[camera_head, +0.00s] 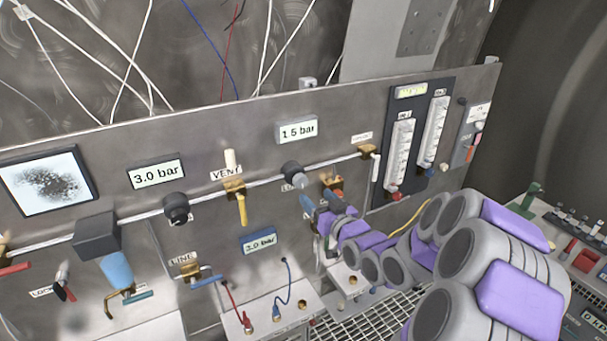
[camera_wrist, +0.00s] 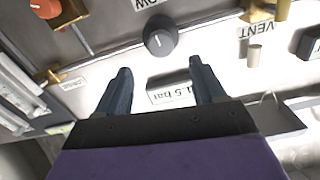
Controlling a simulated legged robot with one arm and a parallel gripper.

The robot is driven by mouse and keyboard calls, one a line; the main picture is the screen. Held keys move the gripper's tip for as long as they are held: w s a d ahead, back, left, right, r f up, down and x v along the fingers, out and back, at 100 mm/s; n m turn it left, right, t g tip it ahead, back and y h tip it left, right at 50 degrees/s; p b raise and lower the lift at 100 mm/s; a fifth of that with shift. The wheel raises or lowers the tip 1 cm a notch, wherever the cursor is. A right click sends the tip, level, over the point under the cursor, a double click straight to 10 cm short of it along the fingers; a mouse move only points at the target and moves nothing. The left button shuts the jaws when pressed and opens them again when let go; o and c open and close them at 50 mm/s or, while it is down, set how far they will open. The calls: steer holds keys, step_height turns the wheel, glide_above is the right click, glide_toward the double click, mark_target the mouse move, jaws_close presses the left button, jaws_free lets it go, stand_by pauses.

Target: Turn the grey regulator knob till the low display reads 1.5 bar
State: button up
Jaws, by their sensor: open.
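The grey regulator knob (camera_wrist: 160,35) is dark, round and marked with a white pointer line. It sits beside a label ending in "OW" in the wrist view. In the head view the knob (camera_head: 292,173) is on the pipe below a display (camera_head: 297,130) reading 1.5 bar. That display also shows in the wrist view (camera_wrist: 172,94), partly hidden by my gripper. My gripper (camera_wrist: 161,76) is open and empty. Its fingertips are short of the knob in the wrist picture, one on each side of its line; I see no contact.
A similar knob (camera_head: 176,207) sits below a 3.0 bar display (camera_head: 157,173). A brass VENT valve (camera_head: 235,188) stands between the two knobs. An orange-handled valve (camera_head: 334,184) is close to my gripper. Flowmeters (camera_head: 401,150) stand at the right; hoses and a 2.0 bar display (camera_head: 260,242) lie below.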

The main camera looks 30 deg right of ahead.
mark_target(303, 182)
steer(key=w, duration=0.8)
steer(key=shift+w+a+p, duration=0.1)
steer(key=shift+w+p, duration=0.2)
steer(key=shift+w, duration=0.05)
steer(key=shift+c, duration=0.3)
steer(key=c, duration=1)
steer(key=shift+m, duration=0.7)
steer(key=o, duration=1.1)
steer(key=shift+c, duration=0.2)
steer(key=shift+s, duration=0.15)
